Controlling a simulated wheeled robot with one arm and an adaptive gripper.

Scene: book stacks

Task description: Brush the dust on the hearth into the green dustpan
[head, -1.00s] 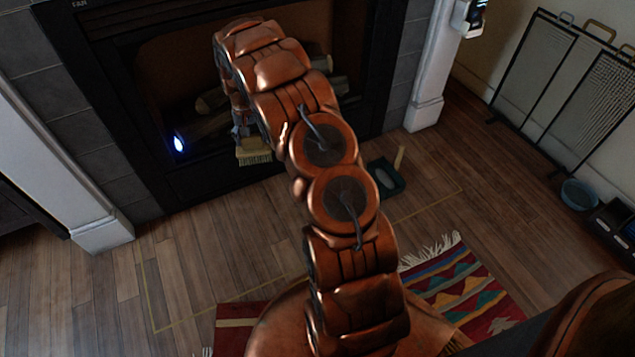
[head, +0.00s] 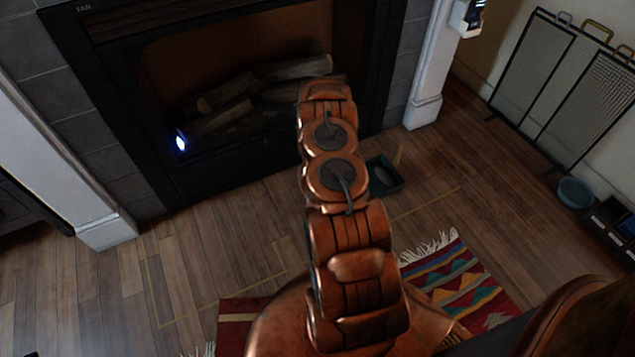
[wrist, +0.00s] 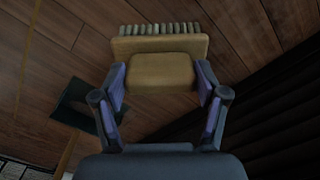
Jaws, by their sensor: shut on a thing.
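In the wrist view my gripper (wrist: 160,83) is shut on the brush (wrist: 160,48), a tan wooden block with a row of pale bristles pointing away from me. The brush is above the wood floor; I cannot tell whether the bristles touch it. The dark green dustpan (head: 386,187) lies on the floor in front of the fireplace's right side, with a pale wooden handle and a greyish patch inside that I cannot identify. The dustpan also shows left of the brush in the wrist view (wrist: 72,112). My arm hides the gripper and brush in the head view. I make out no loose dust.
The fireplace (head: 110,120) with logs (head: 225,95) stands behind. A patterned rug (head: 460,285) lies in front, partly under my arm. A mesh screen (head: 540,70) and a blue bowl (head: 576,192) are at right. Floor at left is clear.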

